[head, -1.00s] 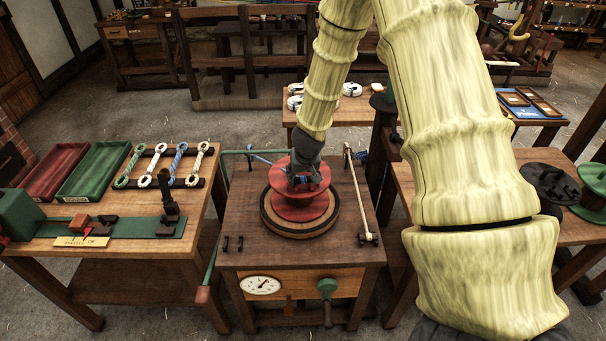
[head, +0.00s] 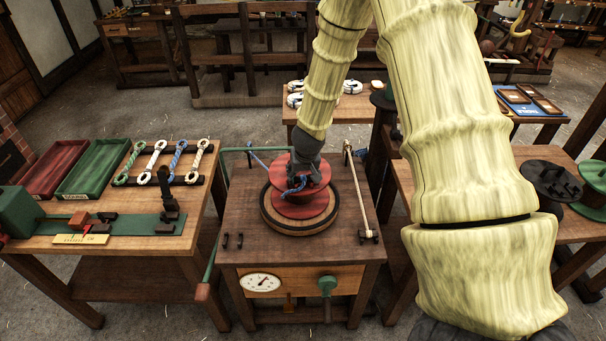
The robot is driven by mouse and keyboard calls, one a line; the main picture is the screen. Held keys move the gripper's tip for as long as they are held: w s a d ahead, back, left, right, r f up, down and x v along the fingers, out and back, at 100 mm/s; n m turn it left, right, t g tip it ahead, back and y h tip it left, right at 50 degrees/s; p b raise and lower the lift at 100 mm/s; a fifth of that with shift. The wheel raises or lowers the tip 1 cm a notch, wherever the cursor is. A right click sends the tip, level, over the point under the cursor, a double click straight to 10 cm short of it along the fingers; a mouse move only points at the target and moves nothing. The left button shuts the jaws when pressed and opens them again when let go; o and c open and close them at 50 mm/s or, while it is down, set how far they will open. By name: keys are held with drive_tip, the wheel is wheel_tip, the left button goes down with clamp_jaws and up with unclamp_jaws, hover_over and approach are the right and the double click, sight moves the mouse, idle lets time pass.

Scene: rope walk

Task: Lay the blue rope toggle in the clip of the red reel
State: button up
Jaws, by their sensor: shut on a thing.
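The red reel (head: 318,208) sits on a round wooden turntable (head: 270,218) on the middle bench. My gripper (head: 298,183) points down over the reel and is shut on the blue rope toggle. Blue rope (head: 292,190) shows at the fingertips, just above or against the reel's top; I cannot tell which. A blue rope length (head: 258,158) also runs out behind the gripper to the left. The toggle's ends and the reel's clip are hidden or too small to make out.
The left table holds a green tray (head: 92,168) and several rope loops. My arm covers much of the right side.

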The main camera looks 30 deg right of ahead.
drive_tip(key=shift+f, duration=0.2)
drive_tip(key=o, duration=0.9)
drive_tip(key=shift+r, duration=0.15)
drive_tip(key=shift+r+p, duration=3.1)
drive_tip(key=shift+r, duration=0.3)
drive_tip(key=shift+r, duration=0.1)
drive_tip(key=v, duration=1.1)
drive_tip(key=shift+s+r, duration=0.25)
drive_tip(key=shift+r, duration=0.1)
